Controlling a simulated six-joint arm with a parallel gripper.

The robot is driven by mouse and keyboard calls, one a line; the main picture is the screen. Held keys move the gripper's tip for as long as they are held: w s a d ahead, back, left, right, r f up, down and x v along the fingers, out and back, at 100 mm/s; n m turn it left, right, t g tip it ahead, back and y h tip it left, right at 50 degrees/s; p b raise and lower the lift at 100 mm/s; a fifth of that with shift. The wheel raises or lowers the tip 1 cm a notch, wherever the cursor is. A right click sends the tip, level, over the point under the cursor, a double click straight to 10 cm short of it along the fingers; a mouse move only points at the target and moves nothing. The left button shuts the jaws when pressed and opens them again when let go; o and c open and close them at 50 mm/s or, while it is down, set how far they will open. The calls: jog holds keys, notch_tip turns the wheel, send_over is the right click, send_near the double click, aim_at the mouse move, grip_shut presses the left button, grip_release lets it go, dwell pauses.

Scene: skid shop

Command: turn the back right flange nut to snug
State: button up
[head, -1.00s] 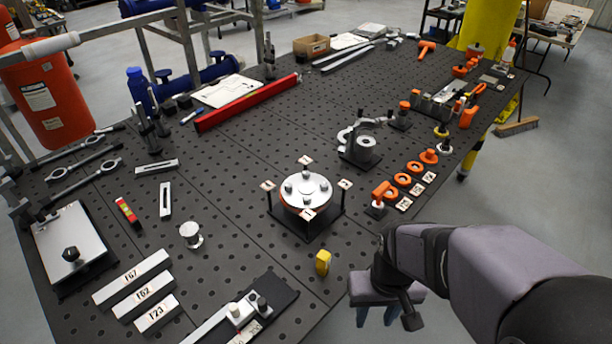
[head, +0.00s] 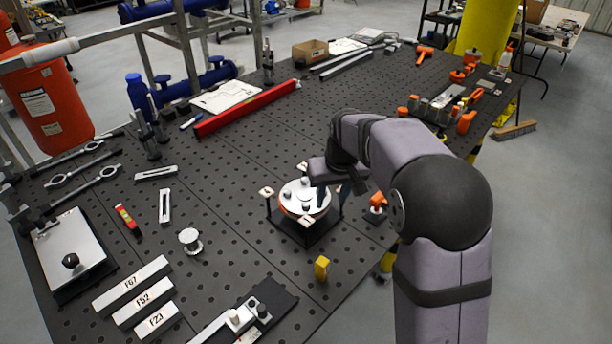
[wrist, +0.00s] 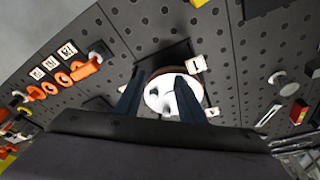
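The flange (head: 292,203) is a round silver disc with an orange edge, on a dark square base (head: 305,237) with small tagged posts at its corners. Grey nuts stand on its face; one nut (head: 306,206) shows near the front, and the back right part is hidden behind my gripper. My gripper (head: 332,200) is over the right side of the flange, pointing down. In the wrist view my gripper (wrist: 161,76) has its two blue fingers apart, with the flange disc (wrist: 160,82) beyond and between them. I cannot tell whether a nut is between the fingertips.
A yellow block (head: 321,268) stands in front of the flange base, and a silver cylinder (head: 190,240) stands to its left. A red beam (head: 245,108) lies further back.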

jog(key=n+t, duration=0.1)
send_near(305, 180)
jog(key=shift+d+f+y, duration=0.2)
jog(key=shift+f+y, duration=0.1)
jog(key=shift+f, duration=0.05)
jog(key=shift+p+x, duration=1.75)
jog(key=shift+x, duration=1.85)
jog(key=shift+w, duration=0.1)
grip_shut()
